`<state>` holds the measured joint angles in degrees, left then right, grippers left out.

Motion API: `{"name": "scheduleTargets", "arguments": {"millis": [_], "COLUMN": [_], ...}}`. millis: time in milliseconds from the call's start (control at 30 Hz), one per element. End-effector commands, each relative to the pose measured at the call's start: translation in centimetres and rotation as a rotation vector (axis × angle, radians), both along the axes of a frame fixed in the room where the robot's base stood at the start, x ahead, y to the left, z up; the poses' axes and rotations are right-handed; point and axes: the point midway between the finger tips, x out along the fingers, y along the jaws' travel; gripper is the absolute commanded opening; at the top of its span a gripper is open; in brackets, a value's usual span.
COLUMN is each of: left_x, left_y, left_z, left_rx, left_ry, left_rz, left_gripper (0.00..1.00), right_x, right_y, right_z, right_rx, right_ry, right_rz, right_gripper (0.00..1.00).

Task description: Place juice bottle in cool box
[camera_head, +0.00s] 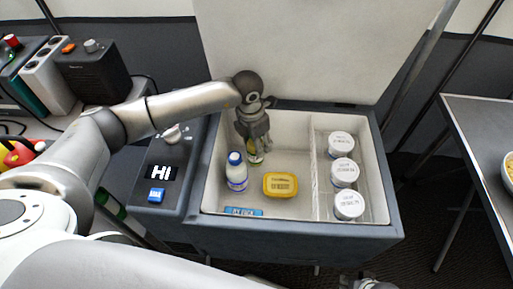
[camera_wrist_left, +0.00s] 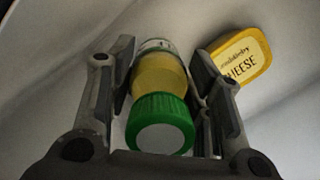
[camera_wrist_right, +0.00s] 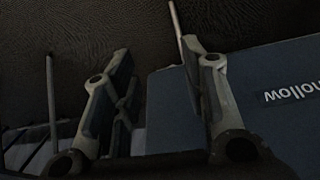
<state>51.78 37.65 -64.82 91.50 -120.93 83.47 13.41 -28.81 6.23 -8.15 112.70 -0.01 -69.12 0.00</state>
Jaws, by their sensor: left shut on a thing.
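The juice bottle (camera_wrist_left: 160,80), yellow with a green cap, is upright between the fingers of my left gripper (camera_wrist_left: 160,100), which is shut on it. In the head view my left gripper (camera_head: 256,137) points down inside the cool box (camera_head: 292,231), in its large left compartment near the back wall. The bottle's lower part (camera_head: 255,156) shows just below the fingers, close to the box floor; I cannot tell if it touches. My right gripper (camera_wrist_right: 155,110) is open and empty, outside the box's front; the head view shows only a bit of it at the bottom edge.
A white bottle with a blue cap (camera_head: 236,172), a yellow cheese tub (camera_head: 280,185) and a blue ice pack (camera_head: 243,212) are in the same compartment. Several white-lidded tubs (camera_head: 344,172) fill the right compartment behind a divider. The raised lid (camera_head: 310,45) stands behind.

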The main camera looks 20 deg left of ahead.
Motion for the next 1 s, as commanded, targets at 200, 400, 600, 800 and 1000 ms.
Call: {"name": "scheduleTargets", "arguments": {"millis": [200, 400, 600, 800, 1000], "left_x": [0.3, 0.3, 0.3, 0.3, 0.3], "left_y": [0.2, 0.2, 0.2, 0.2, 0.2], "left_z": [-3.1, -3.4, -3.6, -3.7, -3.7], "left_rx": [0.000, -0.001, -0.001, 0.000, 0.000], "left_ry": [0.000, -0.002, -0.002, 0.000, 0.000], "left_rz": [0.000, 0.000, 0.000, 0.000, 0.000], "left_gripper": [0.14, 0.14, 0.14, 0.55, 0.68], "right_x": [0.2, 0.2, 0.2, 0.2, 0.2], "right_y": [0.0, 0.0, 0.0, 0.0, 0.0], "right_z": [1.7, 2.1, 2.2, 2.7, 2.7], "right_rx": [0.001, 0.001, 0.001, 0.001, 0.001], "right_ry": [-0.011, -0.012, -0.014, -0.015, -0.015], "right_rz": [-0.002, -0.002, -0.002, -0.003, -0.003], "right_gripper": [0.40, 0.40, 0.40, 0.40, 0.40]}}
